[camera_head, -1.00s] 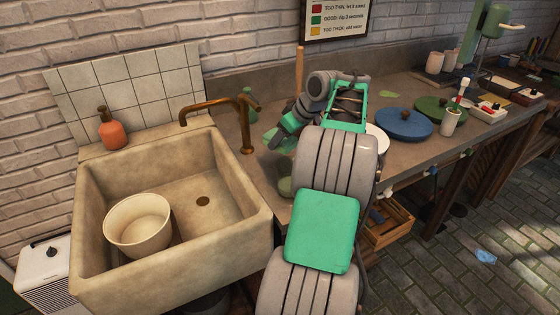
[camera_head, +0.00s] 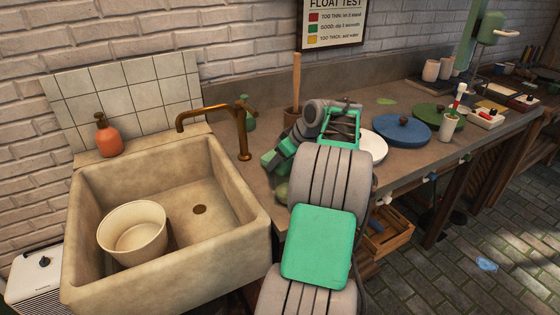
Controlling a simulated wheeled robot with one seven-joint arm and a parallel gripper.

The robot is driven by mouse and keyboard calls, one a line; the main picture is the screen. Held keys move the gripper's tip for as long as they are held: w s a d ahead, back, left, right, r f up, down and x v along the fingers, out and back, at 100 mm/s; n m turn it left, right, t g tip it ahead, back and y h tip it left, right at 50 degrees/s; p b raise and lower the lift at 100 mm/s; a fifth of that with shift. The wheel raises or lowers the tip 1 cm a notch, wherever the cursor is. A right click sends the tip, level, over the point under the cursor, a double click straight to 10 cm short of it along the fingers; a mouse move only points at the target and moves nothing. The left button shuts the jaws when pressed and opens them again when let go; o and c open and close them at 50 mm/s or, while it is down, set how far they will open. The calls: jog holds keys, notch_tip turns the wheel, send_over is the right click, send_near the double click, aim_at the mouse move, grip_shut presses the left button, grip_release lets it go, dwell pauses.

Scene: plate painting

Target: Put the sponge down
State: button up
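My arm reaches over the counter to the right of the sink, and my gripper (camera_head: 270,164) points down and left behind the faucet side of the sink. Its fingertips are mostly hidden by my own arm, so I cannot tell whether it is open or shut. A small olive-green rounded thing (camera_head: 282,192) shows low beside my arm, at the counter's edge by the sink. It may be the sponge, but too little of it shows to be sure. I cannot see whether my gripper touches it.
The stone sink (camera_head: 232,225) holds a cream bucket (camera_head: 133,230). A brass faucet (camera_head: 243,135) stands close to my gripper. A pot with a wooden handle (camera_head: 297,80) stands behind my arm. A white plate (camera_head: 374,148) and a blue disc (camera_head: 402,132) lie to the right.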

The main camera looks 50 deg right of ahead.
jog(key=o, duration=0.7)
jog(key=shift+s+a+f, duration=0.15)
jog(key=shift+f, duration=0.45)
jog(key=o, duration=0.5)
jog(key=shift+f, duration=0.35)
jog(key=shift+r, duration=0.1)
jog(key=p+v, duration=0.1)
jog(key=v, duration=0.3)
jog(key=p+v, duration=0.1)
jog(key=v, duration=0.4)
jog(key=w+p+v, duration=0.1)
jog(key=v, duration=0.3)
jog(key=shift+r+p, duration=0.3)
jog(key=shift+r, duration=0.25)
